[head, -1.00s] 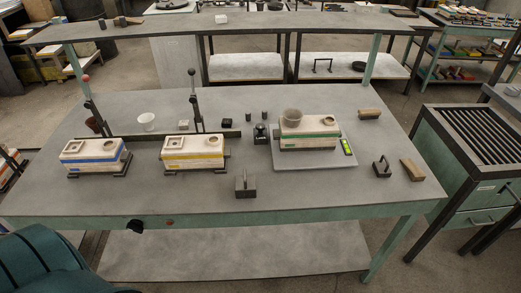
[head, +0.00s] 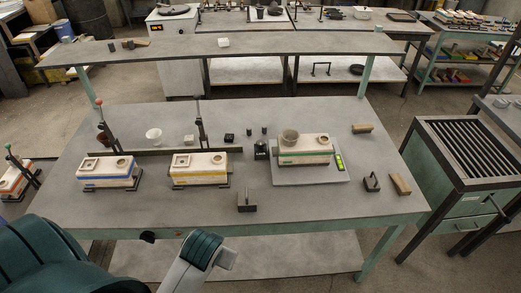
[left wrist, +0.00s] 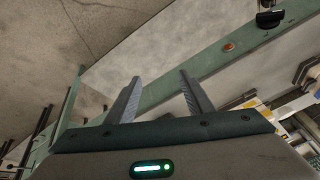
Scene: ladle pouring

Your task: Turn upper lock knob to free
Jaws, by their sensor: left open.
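A dark knob (head: 148,235) sits on the green front edge of the workbench. It also shows at the upper right of the left wrist view (left wrist: 270,18), beside a small orange round button (left wrist: 229,46). I cannot tell whether this dark knob is the upper lock knob, or which way it is turned. My left gripper (left wrist: 160,85) is open and empty in the left wrist view, with the bench's front edge beyond its fingers. In the head view my left arm comes in at the bottom left, and its fingers are not clearly seen. My right gripper is not in view.
The workbench (head: 330,205) carries a blue-striped mould (head: 108,172), a yellow-striped mould (head: 199,168) and a green-striped mould (head: 304,150). Two upright levers stand behind. A slatted cabinet (head: 462,205) is at the right.

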